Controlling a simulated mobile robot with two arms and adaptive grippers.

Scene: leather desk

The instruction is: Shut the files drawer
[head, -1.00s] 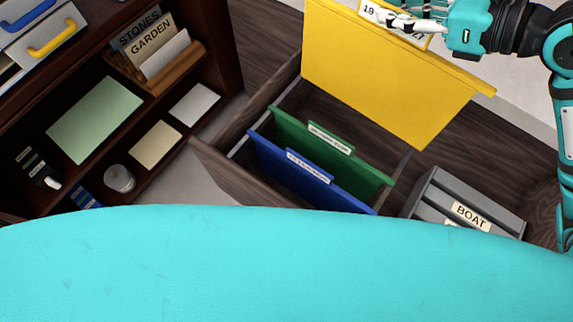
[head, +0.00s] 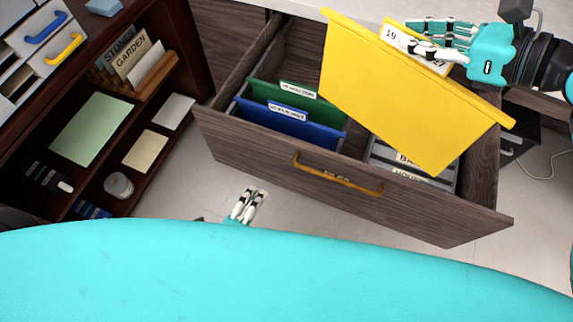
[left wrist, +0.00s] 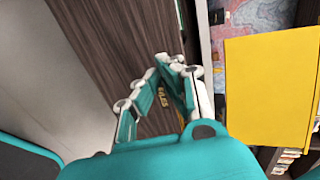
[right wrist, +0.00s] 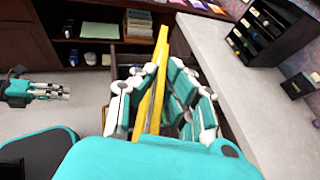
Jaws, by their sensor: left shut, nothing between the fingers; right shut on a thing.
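The files drawer (head: 245,145) is pulled out, its wooden front facing me with a yellow handle (head: 338,176) and a small label. Green (head: 283,97) and blue (head: 290,125) hanging folders are inside it at the left. My right gripper (head: 425,40) is shut on a yellow folder (head: 400,95) by its tabbed top edge, holding it raised and tilted over the drawer; the right wrist view shows the yellow folder edge-on between the fingers (right wrist: 150,95). My left gripper (head: 247,203) is shut and empty, below and left of the handle, apart from the drawer front.
A dark shelf unit (head: 190,60) with papers and cards stands at the left. Grey labelled files (head: 410,165) sit in the drawer's right part, partly behind the yellow folder. Pale floor (head: 290,215) is open before the drawer.

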